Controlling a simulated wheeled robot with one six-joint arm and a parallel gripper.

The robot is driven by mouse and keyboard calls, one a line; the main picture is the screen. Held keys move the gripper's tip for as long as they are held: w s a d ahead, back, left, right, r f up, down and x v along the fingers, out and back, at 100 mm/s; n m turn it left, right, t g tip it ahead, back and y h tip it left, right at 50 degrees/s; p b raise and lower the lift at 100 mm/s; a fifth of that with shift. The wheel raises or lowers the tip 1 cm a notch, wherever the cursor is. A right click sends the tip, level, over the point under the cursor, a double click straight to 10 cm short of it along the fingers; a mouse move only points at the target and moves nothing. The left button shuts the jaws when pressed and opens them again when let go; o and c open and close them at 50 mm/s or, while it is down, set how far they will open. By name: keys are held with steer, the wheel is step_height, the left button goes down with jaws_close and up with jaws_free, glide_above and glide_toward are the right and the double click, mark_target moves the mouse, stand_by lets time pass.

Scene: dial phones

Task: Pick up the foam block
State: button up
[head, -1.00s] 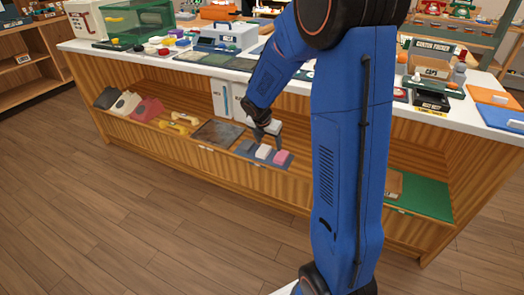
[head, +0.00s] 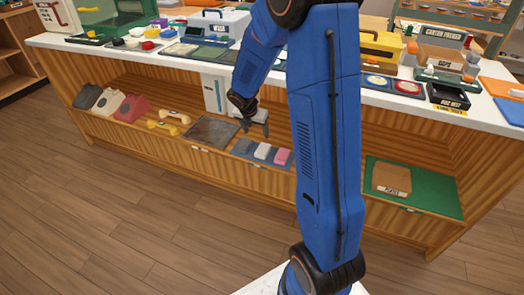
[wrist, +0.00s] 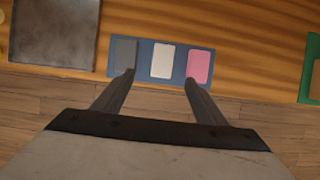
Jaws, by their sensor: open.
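Three small blocks lie side by side on a blue mat (head: 232,152) on the counter's low shelf: dark grey (head: 243,146), whitish (head: 262,151) and pink (head: 282,156). I cannot tell which is the foam block. In the wrist view the grey (wrist: 124,51), whitish (wrist: 162,61) and pink (wrist: 199,66) blocks lie beyond my fingertips. My gripper (head: 256,131) is open and empty above the mat. In the wrist view its fingertips (wrist: 160,77) are spread either side of the whitish block, the left one near the grey block and the right near the pink.
A dark square tray (head: 211,130) lies left of the mat, with yellow handsets (head: 172,115) and phones (head: 130,107) further left. A green mat (head: 435,195) with a brown box lies at right. The crowded white countertop (head: 150,53) overhangs the shelf.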

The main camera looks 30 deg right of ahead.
glide_above(263, 149)
steer(key=a, duration=0.2)
steer(key=f, duration=0.8)
steer(key=shift+s+a+f, duration=0.15)
steer(key=shift+s+f, duration=0.1)
steer(key=shift+f, duration=0.05)
steer(key=shift+s+x, duration=0.2)
steer(key=shift+x, duration=1.15)
steer(key=shift+s+x, duration=0.2)
steer(key=shift+x, duration=1.15)
steer(key=shift+f, duration=0.3)
steer(key=shift+c, duration=0.3)
steer(key=c, duration=1.1)
